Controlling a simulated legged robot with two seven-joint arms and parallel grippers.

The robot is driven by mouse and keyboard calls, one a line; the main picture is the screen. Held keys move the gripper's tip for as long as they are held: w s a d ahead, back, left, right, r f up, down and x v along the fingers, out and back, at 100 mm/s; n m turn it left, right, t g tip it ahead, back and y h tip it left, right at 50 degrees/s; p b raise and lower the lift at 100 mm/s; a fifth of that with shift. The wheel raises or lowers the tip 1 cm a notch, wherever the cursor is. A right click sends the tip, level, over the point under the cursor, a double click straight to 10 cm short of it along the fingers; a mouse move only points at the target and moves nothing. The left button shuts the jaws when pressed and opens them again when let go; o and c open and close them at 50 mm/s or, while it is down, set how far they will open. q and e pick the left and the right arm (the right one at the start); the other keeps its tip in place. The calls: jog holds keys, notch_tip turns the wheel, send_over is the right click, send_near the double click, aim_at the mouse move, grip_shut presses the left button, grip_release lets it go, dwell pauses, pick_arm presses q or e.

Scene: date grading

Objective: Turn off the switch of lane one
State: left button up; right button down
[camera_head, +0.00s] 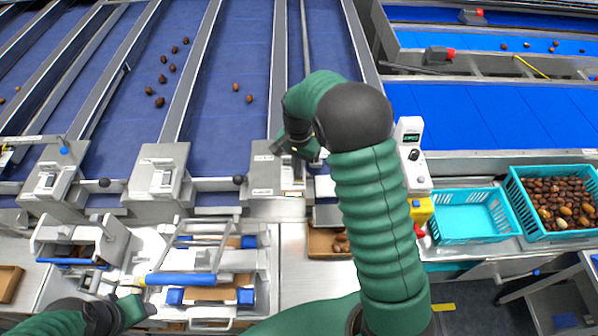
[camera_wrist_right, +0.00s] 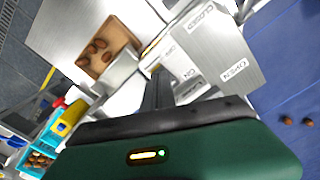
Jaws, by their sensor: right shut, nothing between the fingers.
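My right gripper (camera_head: 296,150) reaches over the metal end block of the lane in the middle. In the right wrist view its dark fingers (camera_wrist_right: 158,90) are shut and empty. Their tips are close to a pale switch box (camera_wrist_right: 185,62) marked ON and OFF; I cannot tell whether they touch it. In the head view the switch box (camera_head: 292,174) is partly hidden by the hand. The switch's position is not clear. My left gripper (camera_head: 128,308) is at the lower left, near a blue-handled metal frame; its jaws are unclear.
Blue lanes (camera_head: 235,60) carry scattered dates. Metal blocks with OPEN and CLOSED labels (camera_wrist_right: 233,69) line the lane ends. A brown tray (camera_head: 322,240) with dates lies below. Right stand a white control box (camera_head: 412,150), an empty turquoise crate (camera_head: 470,236) and a date-filled one (camera_head: 514,190).

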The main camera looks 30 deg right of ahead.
jog(key=shift+a+f, duration=0.15)
jog(key=shift+a, duration=0.1)
jog(key=shift+d+f+b, duration=0.25)
jog(key=shift+f+b, duration=0.05)
jog(key=shift+f, duration=0.1)
jog(key=shift+s+a+f, duration=0.1)
jog(key=shift+a+f, duration=0.05)
jog(key=shift+f, duration=0.1)
jog(key=shift+r, duration=0.1)
notch_tip(320, 180, up, 7)
jog(key=p, duration=0.5)
jog(key=shift+p, duration=0.4)
